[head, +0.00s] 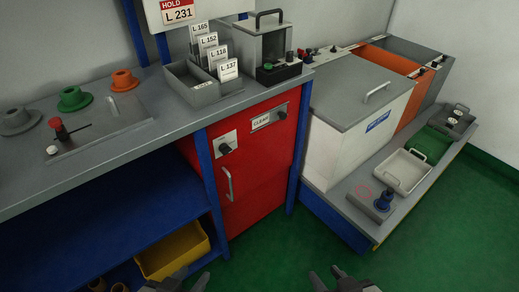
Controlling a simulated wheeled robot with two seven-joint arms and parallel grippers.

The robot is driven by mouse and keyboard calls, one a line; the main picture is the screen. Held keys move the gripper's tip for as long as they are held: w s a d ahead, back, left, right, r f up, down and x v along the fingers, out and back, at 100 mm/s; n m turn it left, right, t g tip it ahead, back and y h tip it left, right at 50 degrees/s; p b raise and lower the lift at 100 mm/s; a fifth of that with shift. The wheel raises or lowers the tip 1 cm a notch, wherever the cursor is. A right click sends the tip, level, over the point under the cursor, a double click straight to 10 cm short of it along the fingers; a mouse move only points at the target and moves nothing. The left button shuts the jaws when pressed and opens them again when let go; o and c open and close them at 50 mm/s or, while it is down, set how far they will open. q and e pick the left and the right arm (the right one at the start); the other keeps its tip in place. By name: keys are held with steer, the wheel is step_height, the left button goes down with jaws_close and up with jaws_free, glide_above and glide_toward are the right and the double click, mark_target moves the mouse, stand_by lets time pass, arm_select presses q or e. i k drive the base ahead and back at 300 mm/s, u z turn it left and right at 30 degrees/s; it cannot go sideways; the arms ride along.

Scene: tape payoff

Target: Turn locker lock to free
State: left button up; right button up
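The red locker (257,190) stands under the right end of the grey bench. Its lock, a dark knob (226,148) on a pale plate, is at the upper left of the front. A "CLEAR" label plate (264,120) with another small dark knob is to its right. A light vertical handle (228,184) is below the lock. My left gripper (191,280) is at the bottom edge, below and in front of the locker, fingers apart and empty. My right gripper (326,277) is at the bottom edge further right, fingers apart and empty. Both are clear of the locker.
A yellow bin (174,257) sits on the low shelf left of the locker. A blue post (211,185) borders the locker. A white chest (355,125) and a low grey platform (350,215) stand to the right. Green floor (275,245) in front is free.

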mark_target(224, 148)
steer(key=z, duration=2.65)
steer(key=i, duration=2.05)
steer(key=u, duration=3.5)
steer(key=i, duration=0.5)
